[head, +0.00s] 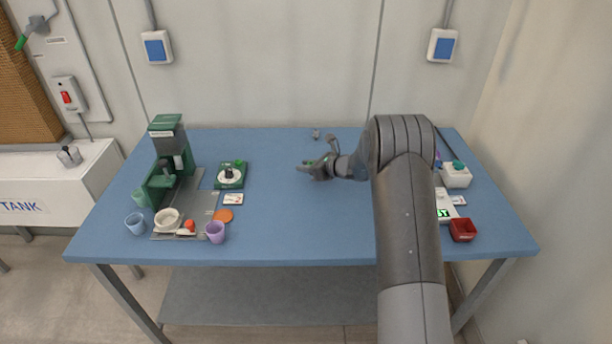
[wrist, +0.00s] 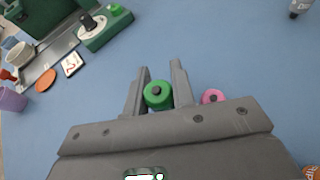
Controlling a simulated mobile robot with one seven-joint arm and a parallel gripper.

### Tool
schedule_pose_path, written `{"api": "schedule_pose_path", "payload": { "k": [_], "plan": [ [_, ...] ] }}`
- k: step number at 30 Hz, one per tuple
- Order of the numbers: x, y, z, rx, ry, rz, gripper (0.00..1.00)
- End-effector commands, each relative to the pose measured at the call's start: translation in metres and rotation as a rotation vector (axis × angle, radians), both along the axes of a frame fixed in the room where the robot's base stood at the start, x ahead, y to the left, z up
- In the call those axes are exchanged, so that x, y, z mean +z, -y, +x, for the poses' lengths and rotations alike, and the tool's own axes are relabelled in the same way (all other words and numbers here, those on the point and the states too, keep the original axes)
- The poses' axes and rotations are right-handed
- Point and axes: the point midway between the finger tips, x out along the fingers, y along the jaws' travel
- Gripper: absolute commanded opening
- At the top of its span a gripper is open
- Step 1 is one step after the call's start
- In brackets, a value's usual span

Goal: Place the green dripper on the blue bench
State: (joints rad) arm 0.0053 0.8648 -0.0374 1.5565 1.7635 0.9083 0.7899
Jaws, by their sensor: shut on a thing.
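The green dripper (wrist: 158,95) is a small round green piece with a dark centre, held between my two fingers in the wrist view. My gripper (wrist: 157,90) is shut on it. In the head view my gripper (head: 308,167) is over the middle of the blue bench (head: 285,225), and the dripper is mostly hidden there. The bench top also fills most of the wrist view (wrist: 225,50). I cannot tell whether the dripper touches the bench or hangs just above it.
A green machine (head: 167,150), a round-dial device (head: 230,176), cups and a purple cup (head: 215,232) crowd the bench's left. A white box (head: 456,175) and red tray (head: 462,230) stand right. A pink ring (wrist: 212,96) shows beside my fingers. The middle front is clear.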

Motion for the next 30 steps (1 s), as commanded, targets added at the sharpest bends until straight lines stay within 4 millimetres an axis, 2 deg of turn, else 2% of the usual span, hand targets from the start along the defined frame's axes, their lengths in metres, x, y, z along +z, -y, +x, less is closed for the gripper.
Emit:
{"api": "schedule_pose_path", "payload": {
  "k": [4, 11, 22, 23, 25, 30],
  "plan": [
    [-0.010, -0.002, 0.001, 0.000, -0.001, 0.000, 0.02],
    [-0.041, -0.002, 0.001, 0.000, -0.001, 0.000, 0.02],
    [-0.045, -0.001, 0.001, -0.001, 0.000, 0.000, 0.02],
    [-0.044, -0.001, 0.001, -0.001, 0.000, 0.000, 0.26],
    [-0.044, -0.001, 0.001, -0.001, 0.000, 0.000, 0.31],
    [-0.044, -0.001, 0.001, -0.001, 0.000, 0.000, 0.32]
  ]
}}
